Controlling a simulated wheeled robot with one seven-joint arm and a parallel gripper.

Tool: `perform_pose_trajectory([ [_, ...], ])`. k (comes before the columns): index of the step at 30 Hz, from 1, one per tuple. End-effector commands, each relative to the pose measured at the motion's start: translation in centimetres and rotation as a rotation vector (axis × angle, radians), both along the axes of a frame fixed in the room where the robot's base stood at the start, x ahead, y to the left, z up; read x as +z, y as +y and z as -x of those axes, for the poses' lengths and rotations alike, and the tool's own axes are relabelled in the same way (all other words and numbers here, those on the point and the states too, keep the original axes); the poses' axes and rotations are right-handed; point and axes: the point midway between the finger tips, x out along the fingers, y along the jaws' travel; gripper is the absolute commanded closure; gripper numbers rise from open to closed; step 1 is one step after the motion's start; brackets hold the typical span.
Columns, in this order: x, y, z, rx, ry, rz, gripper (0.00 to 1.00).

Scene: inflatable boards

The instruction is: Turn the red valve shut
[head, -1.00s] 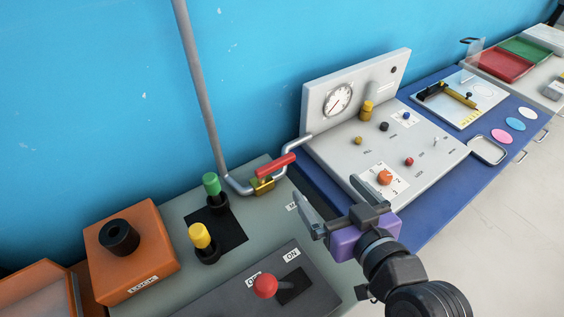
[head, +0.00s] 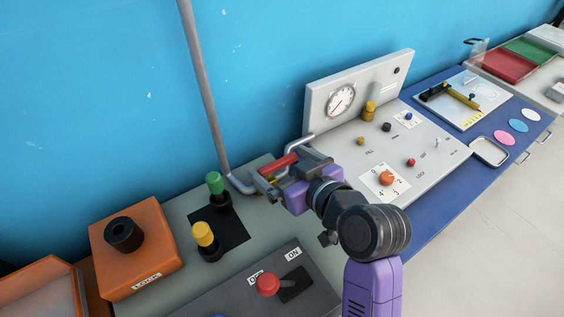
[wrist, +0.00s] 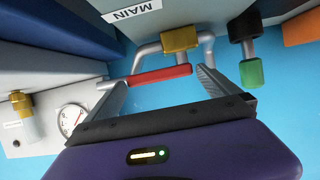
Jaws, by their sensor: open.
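The red valve (head: 278,161) is a red lever handle on a bent grey pipe against the blue wall; it also shows in the wrist view (wrist: 160,74). The brass valve body (wrist: 180,38) sits on the pipe near one end of the handle. In the head view my gripper (head: 287,171) is at the valve and partly hides the handle and brass body. In the wrist view my gripper (wrist: 163,78) is open, with one fingertip near each end of the handle. I cannot tell whether either finger touches it.
Green (head: 215,184) and yellow (head: 203,234) knobs stand left of the valve. A red-knobbed lever (head: 267,284) is in front. A gauge panel (head: 345,120) rises at the right. A "MAIN" label (wrist: 130,10) is near the pipe.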

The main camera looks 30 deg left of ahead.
Motion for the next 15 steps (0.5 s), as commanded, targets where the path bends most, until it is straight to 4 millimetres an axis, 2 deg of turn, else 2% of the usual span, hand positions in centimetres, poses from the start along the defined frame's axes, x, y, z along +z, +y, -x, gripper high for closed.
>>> perform_pose_trajectory([
  [8,-0.12,0.19,-0.1,0.0,0.0,0.0,0.0],
  [11,-0.12,0.19,-0.09,0.0,0.0,0.0,0.16],
  [15,-0.12,0.18,-0.08,0.0,0.0,0.0,0.43],
])
